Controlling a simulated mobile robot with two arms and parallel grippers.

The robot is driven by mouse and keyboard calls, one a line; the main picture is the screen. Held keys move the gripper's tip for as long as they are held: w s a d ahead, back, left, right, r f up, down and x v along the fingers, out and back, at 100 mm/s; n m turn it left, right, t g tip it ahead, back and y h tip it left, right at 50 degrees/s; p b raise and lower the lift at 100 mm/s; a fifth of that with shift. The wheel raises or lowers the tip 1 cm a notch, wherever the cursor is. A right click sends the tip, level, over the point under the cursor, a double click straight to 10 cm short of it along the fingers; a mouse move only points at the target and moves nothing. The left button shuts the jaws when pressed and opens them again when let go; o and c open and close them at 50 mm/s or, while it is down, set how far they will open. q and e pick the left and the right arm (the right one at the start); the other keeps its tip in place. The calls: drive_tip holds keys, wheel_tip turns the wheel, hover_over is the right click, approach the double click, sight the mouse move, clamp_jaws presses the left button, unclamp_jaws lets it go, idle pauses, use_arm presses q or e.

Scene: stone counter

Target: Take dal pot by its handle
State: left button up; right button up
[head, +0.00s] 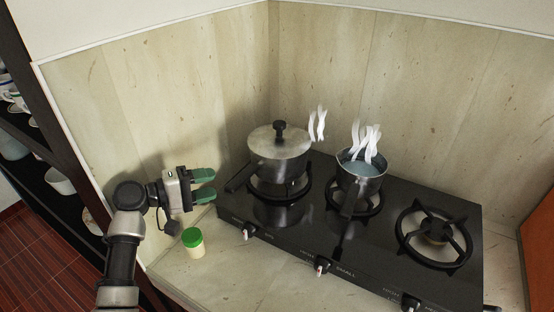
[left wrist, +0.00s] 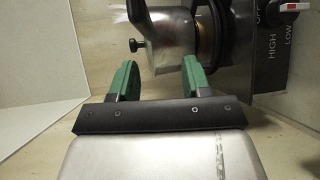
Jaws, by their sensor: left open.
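A lidded steel pot (head: 280,170) with a black knob stands on the left burner, its dark handle (head: 240,178) pointing left toward my gripper. A smaller open saucepan (head: 361,181) with pale liquid stands on the middle burner, its dark handle (head: 350,205) pointing to the front. No label shows which one is the dal pot. My left gripper (head: 208,183) is open and empty, a short way left of the lidded pot's handle. In the left wrist view, the lidded pot (left wrist: 170,35) is beyond the open green fingers (left wrist: 161,70). My right gripper is not in view.
The black stove (head: 290,232) has front knobs and an empty right burner (head: 434,238). A green-lidded jar (head: 194,243) stands on the counter below my left gripper. The tiled wall (head: 200,90) rises close behind. Dark shelves (head: 45,150) stand at the left.

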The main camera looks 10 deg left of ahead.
sight(241, 171)
use_arm(q)
drive_tip(key=w+d+p, duration=0.1)
drive_tip(key=d, duration=0.1)
drive_tip(key=w+d+p, duration=0.1)
drive_tip(key=d, duration=0.1)
drive_tip(key=w+d+r+p, duration=0.1)
drive_tip(key=d+p, duration=0.1)
drive_tip(key=shift+w, duration=0.35)
drive_tip(key=shift+w+d+f, duration=0.15)
drive_tip(key=shift+w+d, duration=0.05)
drive_tip(key=shift+c, duration=0.5)
clamp_jaws()
drive_tip(key=shift+r, duration=0.25)
drive_tip(key=shift+w, duration=0.1)
